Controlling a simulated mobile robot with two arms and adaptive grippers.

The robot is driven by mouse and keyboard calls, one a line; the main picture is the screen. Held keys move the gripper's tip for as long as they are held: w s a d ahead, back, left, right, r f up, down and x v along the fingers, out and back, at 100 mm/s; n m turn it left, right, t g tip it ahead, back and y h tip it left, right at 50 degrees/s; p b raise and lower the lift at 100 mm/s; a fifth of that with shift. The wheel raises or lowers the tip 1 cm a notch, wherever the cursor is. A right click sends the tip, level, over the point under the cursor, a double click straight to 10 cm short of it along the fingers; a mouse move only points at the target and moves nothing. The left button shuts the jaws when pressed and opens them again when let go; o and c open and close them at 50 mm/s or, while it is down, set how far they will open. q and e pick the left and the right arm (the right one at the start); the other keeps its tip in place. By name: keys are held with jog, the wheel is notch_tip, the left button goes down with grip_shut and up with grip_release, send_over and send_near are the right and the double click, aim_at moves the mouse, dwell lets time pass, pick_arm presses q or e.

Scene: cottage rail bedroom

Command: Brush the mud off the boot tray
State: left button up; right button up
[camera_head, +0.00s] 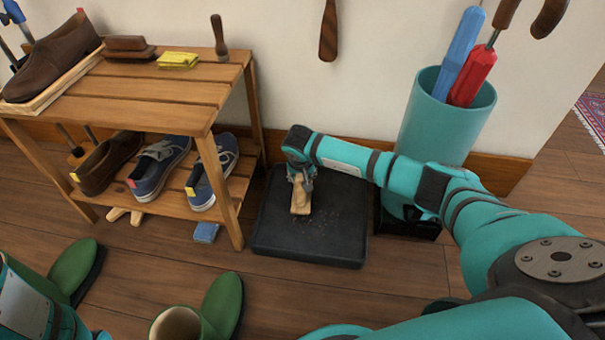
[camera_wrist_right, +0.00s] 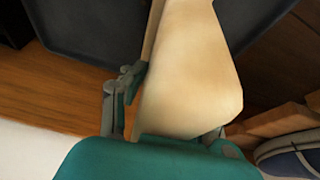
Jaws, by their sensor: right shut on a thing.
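The boot tray (camera_head: 290,242) is a dark, flat, square tray on the wooden floor between the shoe bench and the umbrella bin. Small brownish mud specks (camera_head: 328,217) lie on it, mostly to the right of the brush. My right gripper (camera_head: 301,177) is over the tray's upper middle, shut on a pale wooden brush (camera_head: 300,201). In the right wrist view the brush (camera_wrist_right: 190,80) fills the middle between the fingers, with the dark tray (camera_wrist_right: 70,40) behind it. I cannot tell whether its bristles touch the tray. My left gripper is out of view.
The wooden shoe bench (camera_head: 170,88) with several shoes stands left of the tray. A turquoise bin (camera_head: 435,125) with umbrellas stands right, close to my right arm. Green boots (camera_head: 222,305) stand in front. A blue item (camera_head: 206,232) lies beside the bench leg.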

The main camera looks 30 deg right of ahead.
aim_at(298, 192)
jog(key=shift+f+b, duration=0.3)
jog(key=shift+f, duration=0.15)
jog(key=shift+s+a+r+p, duration=0.15)
jog(key=shift+s+a+p, duration=0.1)
jog(key=shift+p, duration=0.25)
jog(key=shift+s+a+r+p, duration=0.1)
jog(key=shift+s+a+p, duration=0.3)
jog(key=shift+s+p, duration=0.25)
jog(key=shift+s+a+p, duration=0.9)
jog(key=shift+s+p, duration=0.05)
jog(key=shift+s, duration=0.2)
jog(key=shift+s+a+f, duration=0.3)
jog(key=shift+s+a, duration=0.15)
jog(key=shift+s, duration=0.1)
